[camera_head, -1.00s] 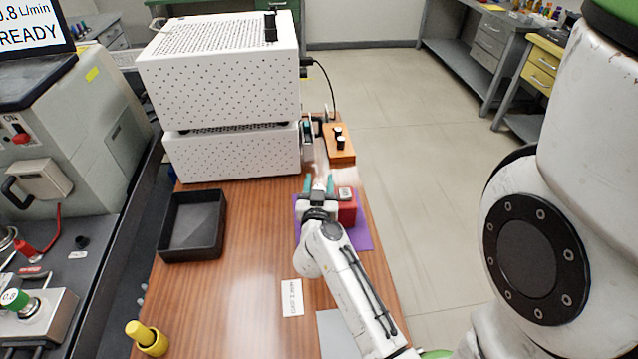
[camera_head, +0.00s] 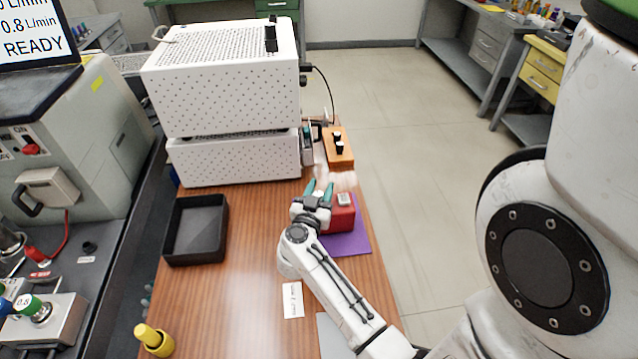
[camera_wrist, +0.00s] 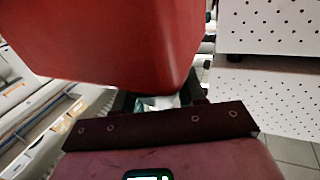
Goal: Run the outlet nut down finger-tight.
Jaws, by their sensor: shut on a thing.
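My gripper (camera_head: 319,189) has teal fingertips and is at the left edge of the red box (camera_head: 341,219). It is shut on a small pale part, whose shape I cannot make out. A pale, blurred piece (camera_head: 340,181) lies just beyond the fingertips, between the box and the white instruments. I cannot pick out the outlet nut for certain; it may be hidden by the fingers. In the wrist view a red block (camera_wrist: 110,40) fills the upper left, and a small whitish-green patch (camera_wrist: 160,102) shows below it.
Two stacked white perforated boxes (camera_head: 220,90) stand beyond my gripper. An orange block with black knobs (camera_head: 337,158) stands at the right table edge. The red box sits on a purple mat (camera_head: 352,244). A black tray (camera_head: 170,261) lies left; the wooden table (camera_head: 235,290) between is mostly clear.

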